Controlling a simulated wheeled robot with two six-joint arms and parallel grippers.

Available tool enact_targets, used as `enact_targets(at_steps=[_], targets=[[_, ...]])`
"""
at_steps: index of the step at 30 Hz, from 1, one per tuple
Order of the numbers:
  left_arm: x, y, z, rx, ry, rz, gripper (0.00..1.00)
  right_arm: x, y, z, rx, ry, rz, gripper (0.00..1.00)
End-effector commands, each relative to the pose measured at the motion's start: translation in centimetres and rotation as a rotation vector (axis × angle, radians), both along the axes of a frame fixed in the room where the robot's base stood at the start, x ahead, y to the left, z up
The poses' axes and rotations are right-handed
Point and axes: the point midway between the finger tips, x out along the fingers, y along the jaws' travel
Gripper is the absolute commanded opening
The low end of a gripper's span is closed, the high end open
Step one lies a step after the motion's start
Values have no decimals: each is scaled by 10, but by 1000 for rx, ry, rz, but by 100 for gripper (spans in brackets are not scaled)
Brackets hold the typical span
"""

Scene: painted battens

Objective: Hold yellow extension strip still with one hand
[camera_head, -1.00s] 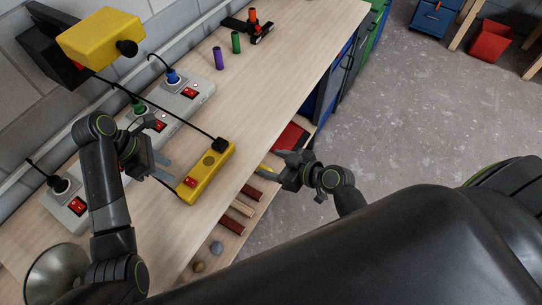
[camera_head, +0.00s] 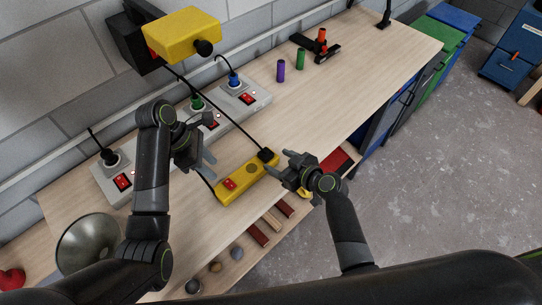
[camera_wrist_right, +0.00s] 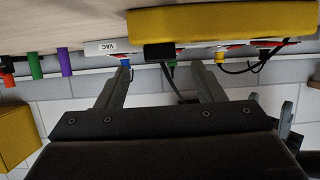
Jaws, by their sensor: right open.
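The yellow extension strip (camera_head: 236,187) lies on the bench near its front edge, with a red switch and a black plug with a cord at its far end. My right gripper (camera_head: 277,168) is open and empty beside that plug end, at the bench edge. In the right wrist view the strip (camera_wrist_right: 225,24) lies past the two spread fingers (camera_wrist_right: 163,82), with nothing between them. Whether a finger touches the strip I cannot tell. My left gripper (camera_head: 209,143) hangs above the bench, left of the strip, its fingers apart and empty.
A grey power strip (camera_head: 228,112) with blue and green plugs runs along the wall. A yellow box (camera_head: 180,32) is above it. Purple (camera_head: 281,71) and green (camera_head: 300,59) cylinders stand farther back. A metal bowl-shaped lamp (camera_head: 88,244) is at the near left.

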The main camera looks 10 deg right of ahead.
Motion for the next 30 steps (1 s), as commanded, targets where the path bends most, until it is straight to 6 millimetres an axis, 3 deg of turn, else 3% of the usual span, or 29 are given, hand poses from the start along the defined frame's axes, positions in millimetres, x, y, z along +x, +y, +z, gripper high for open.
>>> enact_targets(at_steps=[9, 23, 30], targets=[[0, 0, 0, 0, 0, 0, 36, 28, 20, -14, 0, 0, 0, 62], [0, 0, 0, 0, 0, 0, 36, 34, 25, -18, 0, 1, 0, 62], [0, 0, 0, 0, 0, 0, 36, 34, 24, -17, -1, 1, 0, 30]])
